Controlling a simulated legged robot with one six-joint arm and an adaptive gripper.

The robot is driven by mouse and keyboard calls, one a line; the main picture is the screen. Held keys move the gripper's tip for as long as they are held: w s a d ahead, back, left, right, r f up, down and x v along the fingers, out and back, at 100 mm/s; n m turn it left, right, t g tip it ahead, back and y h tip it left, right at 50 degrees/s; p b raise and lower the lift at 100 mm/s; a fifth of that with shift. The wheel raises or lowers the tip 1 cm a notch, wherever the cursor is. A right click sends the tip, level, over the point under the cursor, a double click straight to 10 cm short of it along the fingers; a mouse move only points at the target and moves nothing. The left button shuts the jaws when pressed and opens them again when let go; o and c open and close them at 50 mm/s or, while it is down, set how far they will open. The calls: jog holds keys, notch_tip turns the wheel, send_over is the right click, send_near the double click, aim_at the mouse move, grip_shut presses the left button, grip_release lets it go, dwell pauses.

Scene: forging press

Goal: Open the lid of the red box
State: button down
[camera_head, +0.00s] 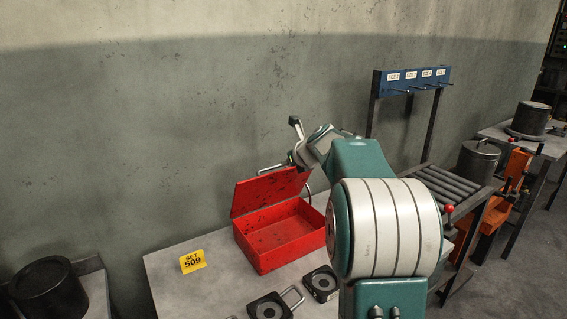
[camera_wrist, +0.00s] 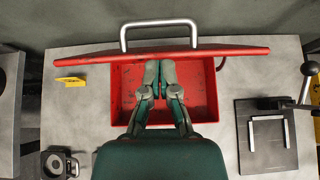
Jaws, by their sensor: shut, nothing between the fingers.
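The red box (camera_head: 264,262) stands on a grey table, and its lid (camera_head: 268,191) is raised, tilted up along the box's back. The box interior is visible and looks empty. The wrist view shows the box (camera_wrist: 206,97) from above, with the lid (camera_wrist: 225,53) as a red band seen nearly edge-on and its metal handle (camera_wrist: 160,24) beyond it. My gripper (camera_wrist: 160,76) is shut and empty, and its fingers appear over the box opening in front of the lid.
A yellow sign marked 509 (camera_head: 192,262) stands left of the box. Dark handled blocks (camera_head: 268,306) lie in front of it. In the wrist view, a dark plate with a handle (camera_wrist: 265,157) lies at right. A blue rack (camera_head: 414,77) and a roller table (camera_head: 448,186) stand at right; a wall is behind.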

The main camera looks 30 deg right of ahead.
aim_at(276, 167)
jog(key=x, duration=0.7)
jog(key=shift+w+f, duration=0.25)
jog(key=shift+w, duration=0.05)
jog(key=shift+w, duration=0.1)
jog(key=w, duration=0.1)
jog(key=w+r, duration=0.1)
jog(key=w, duration=0.1)
jog(key=shift+w+a, duration=0.1)
jog(key=shift+w, duration=0.15)
